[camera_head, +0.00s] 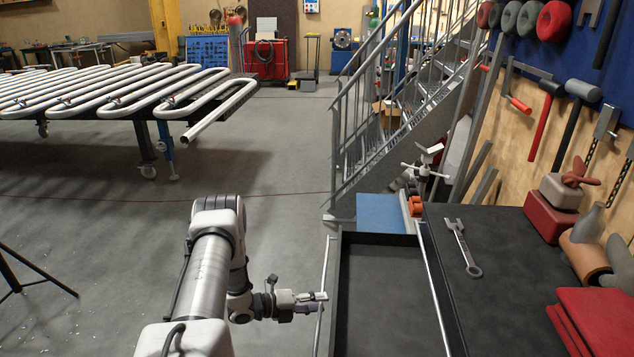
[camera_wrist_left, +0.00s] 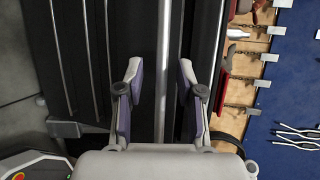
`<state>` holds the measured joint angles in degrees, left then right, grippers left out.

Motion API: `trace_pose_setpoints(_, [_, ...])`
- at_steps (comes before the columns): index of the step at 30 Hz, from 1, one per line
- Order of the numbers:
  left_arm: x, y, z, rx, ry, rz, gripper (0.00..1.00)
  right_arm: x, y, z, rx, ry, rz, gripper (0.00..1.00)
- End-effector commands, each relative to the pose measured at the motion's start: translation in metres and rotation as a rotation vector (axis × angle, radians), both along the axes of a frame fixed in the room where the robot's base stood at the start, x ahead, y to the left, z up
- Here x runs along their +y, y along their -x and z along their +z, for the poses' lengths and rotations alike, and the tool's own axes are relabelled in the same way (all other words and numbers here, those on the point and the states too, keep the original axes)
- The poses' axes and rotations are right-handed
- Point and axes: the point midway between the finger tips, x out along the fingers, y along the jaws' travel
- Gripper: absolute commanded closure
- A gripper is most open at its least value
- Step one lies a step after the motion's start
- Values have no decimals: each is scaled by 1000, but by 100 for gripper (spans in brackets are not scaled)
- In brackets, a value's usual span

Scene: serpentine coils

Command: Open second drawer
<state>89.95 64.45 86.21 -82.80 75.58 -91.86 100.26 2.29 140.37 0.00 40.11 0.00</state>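A dark drawer (camera_head: 385,300) stands pulled out from the black cabinet (camera_head: 515,265) in the head view, its inside empty. A silver bar handle (camera_head: 327,275) runs along its left, front side. My left gripper (camera_head: 318,302) is at this handle. In the left wrist view, the left gripper (camera_wrist_left: 160,100) is open, one finger on each side of a silver bar (camera_wrist_left: 162,60), with visible gaps. More thin bars (camera_wrist_left: 106,40) lie to the left on the dark cabinet front. I cannot tell which drawer the bar belongs to. My right gripper is not in view.
A wrench (camera_head: 463,248) lies on the cabinet top, with red folded-looking items (camera_head: 595,320) at its right. A metal staircase (camera_head: 395,100) rises behind. A rack of white coils (camera_head: 120,95) stands at the back left. The floor left of the drawer is mostly clear, with a dark tripod leg (camera_head: 35,265).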

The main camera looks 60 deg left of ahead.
Motion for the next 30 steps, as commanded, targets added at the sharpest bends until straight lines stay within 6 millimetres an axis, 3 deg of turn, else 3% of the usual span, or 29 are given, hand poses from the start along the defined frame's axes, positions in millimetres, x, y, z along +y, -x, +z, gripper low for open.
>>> trace_pose_setpoints(7, [5,8,4,-4,0,5,63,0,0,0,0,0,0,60])
trace_pose_setpoints(14, [18,50,15,-8,2,9,63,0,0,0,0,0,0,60])
trace_pose_setpoints(18, [23,61,20,-7,3,7,63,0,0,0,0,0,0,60])
trace_pose_setpoints(30, [22,69,18,-1,0,0,63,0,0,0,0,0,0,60])
